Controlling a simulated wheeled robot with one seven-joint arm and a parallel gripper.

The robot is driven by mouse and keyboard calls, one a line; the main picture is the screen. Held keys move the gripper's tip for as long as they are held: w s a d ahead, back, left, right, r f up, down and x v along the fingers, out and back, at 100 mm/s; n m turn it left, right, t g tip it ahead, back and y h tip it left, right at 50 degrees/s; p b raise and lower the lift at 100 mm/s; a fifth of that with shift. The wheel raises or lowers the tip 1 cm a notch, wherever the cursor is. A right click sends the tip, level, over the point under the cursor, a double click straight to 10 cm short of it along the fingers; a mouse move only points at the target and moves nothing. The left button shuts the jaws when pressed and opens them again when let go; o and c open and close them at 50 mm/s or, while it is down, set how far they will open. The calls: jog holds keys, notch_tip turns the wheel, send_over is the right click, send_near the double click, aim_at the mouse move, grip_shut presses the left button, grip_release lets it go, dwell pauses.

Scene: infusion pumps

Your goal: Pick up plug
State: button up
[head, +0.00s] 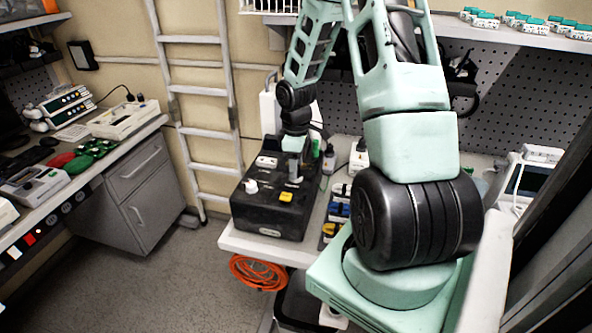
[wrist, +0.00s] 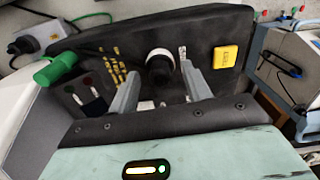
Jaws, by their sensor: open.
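A round part with a dark face and a white rim (wrist: 160,64), possibly the plug, stands on the black box and shows between and beyond my fingertips in the wrist view. It seems to match the white round piece (head: 250,186) on the left of the box in the head view, but I cannot be sure. My gripper (wrist: 161,88) is open with nothing between its fingers. In the head view my gripper (head: 294,170) hangs low over the right part of the box, its fingertips partly hidden. I cannot tell whether it touches anything.
The black box (head: 268,222) stands on a white bench with a yellow square (head: 286,197) on top. A green-capped bottle (wrist: 56,68) is close on the left in the wrist view. Blue and yellow items (head: 336,212) lie right of the box. An orange coil (head: 258,273) hangs below.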

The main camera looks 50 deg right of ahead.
grip_shut()
